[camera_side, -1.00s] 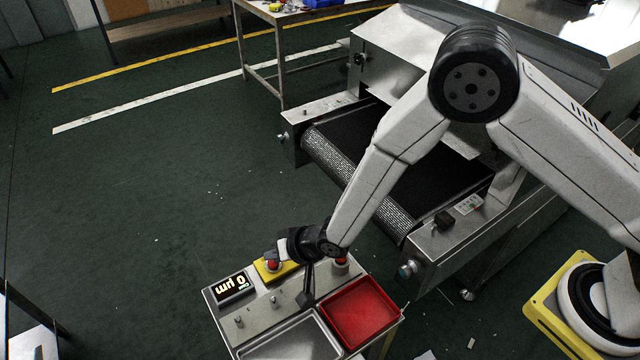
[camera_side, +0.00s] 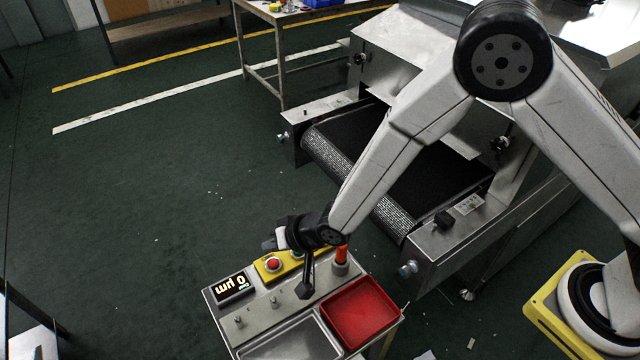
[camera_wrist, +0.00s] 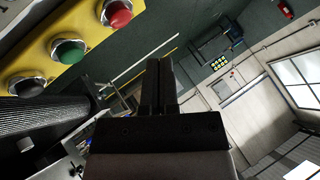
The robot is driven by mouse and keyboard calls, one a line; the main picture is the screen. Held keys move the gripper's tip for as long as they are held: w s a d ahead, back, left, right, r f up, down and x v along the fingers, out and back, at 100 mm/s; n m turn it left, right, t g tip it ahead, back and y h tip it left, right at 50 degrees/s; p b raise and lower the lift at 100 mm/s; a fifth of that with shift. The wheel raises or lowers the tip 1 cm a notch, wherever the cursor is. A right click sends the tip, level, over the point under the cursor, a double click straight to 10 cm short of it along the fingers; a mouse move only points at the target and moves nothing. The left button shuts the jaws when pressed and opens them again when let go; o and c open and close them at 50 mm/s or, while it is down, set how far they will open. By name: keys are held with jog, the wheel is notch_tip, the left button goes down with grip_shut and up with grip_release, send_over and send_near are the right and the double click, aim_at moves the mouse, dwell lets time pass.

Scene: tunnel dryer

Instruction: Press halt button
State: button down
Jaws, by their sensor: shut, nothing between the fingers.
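The halt button appears to be the red dome button (camera_side: 273,264) on the yellow box (camera_side: 263,274), on the steel control stand. It also shows at the top of the wrist view (camera_wrist: 117,13). My gripper (camera_side: 268,244) is shut and empty. In the side view its tips appear just above and behind the red button, with a visible gap. In the wrist view its dark fingers (camera_wrist: 160,85) lie together, right of and below the button. My wrist hides part of the yellow box in the side view.
The yellow box also carries a green button (camera_wrist: 68,50) and a black button (camera_wrist: 26,86). A display (camera_side: 233,287), red tray (camera_side: 391,317), steel tray (camera_side: 322,349) and orange-topped post (camera_side: 341,254) share the stand. The dryer's belt (camera_side: 440,185) lies behind.

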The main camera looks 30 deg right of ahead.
jog(key=shift+r, duration=0.8)
jog(key=s+d+r+g+h, duration=0.15)
jog(key=d+r, duration=0.25)
jog(key=d, duration=0.4)
jog(key=s+d+r+h, duration=0.1)
jog(key=d+r+h, duration=0.15)
jog(key=d, duration=0.65)
jog(key=s+d+r+n+g+h, duration=0.1)
jog(key=s+d+r+g, duration=0.2)
jog(key=s+d, duration=1)
jog(key=shift+s+r+n, duration=0.3)
jog(key=shift+r+n, duration=0.1)
jog(key=shift+r, duration=0.55)
